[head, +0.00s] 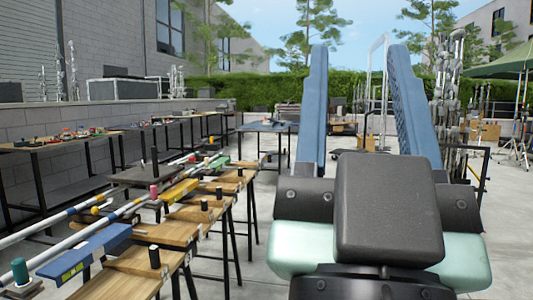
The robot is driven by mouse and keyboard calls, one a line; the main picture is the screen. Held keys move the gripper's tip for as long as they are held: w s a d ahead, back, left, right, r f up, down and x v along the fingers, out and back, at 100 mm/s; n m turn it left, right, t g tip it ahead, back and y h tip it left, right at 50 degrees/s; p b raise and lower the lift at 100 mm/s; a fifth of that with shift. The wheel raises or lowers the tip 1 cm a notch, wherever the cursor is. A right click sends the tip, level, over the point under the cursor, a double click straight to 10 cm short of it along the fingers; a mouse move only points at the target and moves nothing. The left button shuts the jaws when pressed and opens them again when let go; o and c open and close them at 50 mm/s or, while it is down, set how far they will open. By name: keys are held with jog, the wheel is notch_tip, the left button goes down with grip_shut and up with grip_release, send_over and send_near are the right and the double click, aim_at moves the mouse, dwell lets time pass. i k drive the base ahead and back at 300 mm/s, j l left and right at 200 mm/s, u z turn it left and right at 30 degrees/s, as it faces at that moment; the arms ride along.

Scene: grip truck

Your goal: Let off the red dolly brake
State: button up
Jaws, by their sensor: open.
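My gripper (359,55) stands in the foreground at the right, its two tall blue fingers pointing up and well apart. It is open and nothing shows between the fingers. A row of wooden-topped stands at the left carries white rails and coloured parts. A small red upright knob (153,192) stands among them, near a dark flat plate (148,175) with black posts. I cannot tell whether this knob is the red dolly brake. My gripper is to the right of these parts and apart from them.
A blue bar (84,252), a yellow bar (179,191) and a green knob (20,271) are on the near stands. A long table (60,141) with small items runs along the wall. Open paving (508,210) lies at the right, with a green canopy (503,64) beyond.

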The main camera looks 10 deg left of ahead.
aim_at(192, 159)
jog(key=i+u, duration=0.15)
jog(key=i, duration=0.6)
jog(key=i+l+u, duration=0.15)
jog(key=i, duration=0.6)
jog(key=i+j, duration=0.3)
jog(key=i, duration=0.15)
jog(key=i+j, duration=0.65)
jog(key=i, duration=0.2)
